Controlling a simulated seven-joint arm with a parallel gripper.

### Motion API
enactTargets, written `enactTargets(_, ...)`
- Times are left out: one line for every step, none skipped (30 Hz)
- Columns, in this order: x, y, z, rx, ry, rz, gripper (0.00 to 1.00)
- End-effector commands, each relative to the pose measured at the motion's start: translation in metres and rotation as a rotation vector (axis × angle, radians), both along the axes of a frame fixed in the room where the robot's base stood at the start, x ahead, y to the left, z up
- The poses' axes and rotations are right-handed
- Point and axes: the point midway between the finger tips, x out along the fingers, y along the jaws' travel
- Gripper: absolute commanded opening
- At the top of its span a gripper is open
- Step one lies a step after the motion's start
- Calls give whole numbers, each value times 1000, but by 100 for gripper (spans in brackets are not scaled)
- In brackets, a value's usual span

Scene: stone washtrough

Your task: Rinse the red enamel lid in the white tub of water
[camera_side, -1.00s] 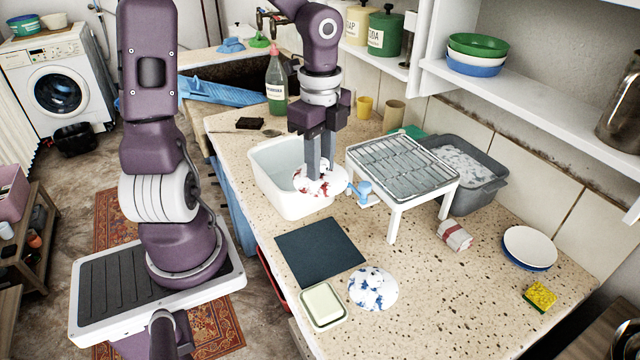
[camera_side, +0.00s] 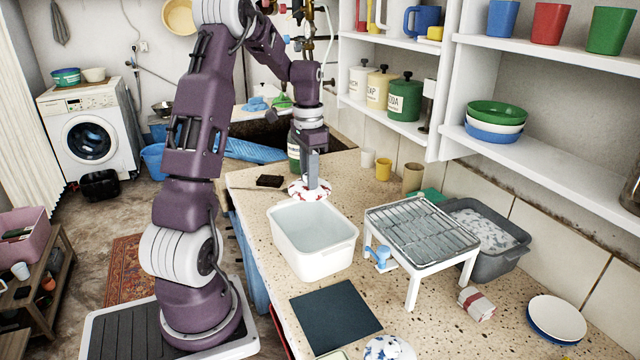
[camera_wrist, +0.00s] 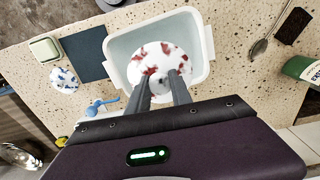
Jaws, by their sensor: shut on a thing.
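The red lid (camera_side: 297,190) is mostly covered in white foam, with red patches showing. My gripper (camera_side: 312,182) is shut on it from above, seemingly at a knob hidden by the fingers. The lid hangs level, overlapping the far rim of the white tub (camera_side: 330,262) in the side view. In the wrist view, the lid (camera_wrist: 150,62) shows in front of the tub's opening, inside its rim (camera_wrist: 207,45), and my fingers (camera_wrist: 162,80) reach its middle. It looks held above the tub, clear of the water (camera_side: 305,226); its exact height is hard to judge.
A wire rack (camera_side: 418,232) on white legs stands right of the tub, with a grey basin of suds (camera_side: 472,268) beyond it. A dark mat (camera_side: 335,316) and a foamy blue lid (camera_side: 388,349) lie in front.

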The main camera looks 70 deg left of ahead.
Motion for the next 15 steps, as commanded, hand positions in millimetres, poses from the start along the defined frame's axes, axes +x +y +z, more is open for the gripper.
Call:
enactTargets(-1, -3, -10, -8, 5, -4, 0)
enactTargets(-1, -3, -14, -8, 5, -5, 0)
enactTargets(-1, -3, -20, -7, 4, -5, 0)
enactTargets(-1, -3, -24, -8, 5, -5, 0)
enactTargets(0, -3, -30, -8, 5, -6, 0)
enactTargets(-1, -3, -35, -8, 5, -6, 0)
enactTargets(0, -3, -38, -7, 4, -6, 0)
enactTargets(-1, -3, -41, -7, 4, -6, 0)
enactTargets(0, -3, -43, -6, 3, -7, 0)
enactTargets(0, -3, -45, -5, 3, -7, 0)
enactTargets(0, -3, -47, -5, 3, -7, 0)
enactTargets(0, -3, -49, -6, 3, -7, 0)
enactTargets(0, -3, -52, -6, 4, -7, 0)
enactTargets(0, -3, -54, -6, 4, -8, 0)
enactTargets(0, -3, -59, -7, 5, -8, 0)
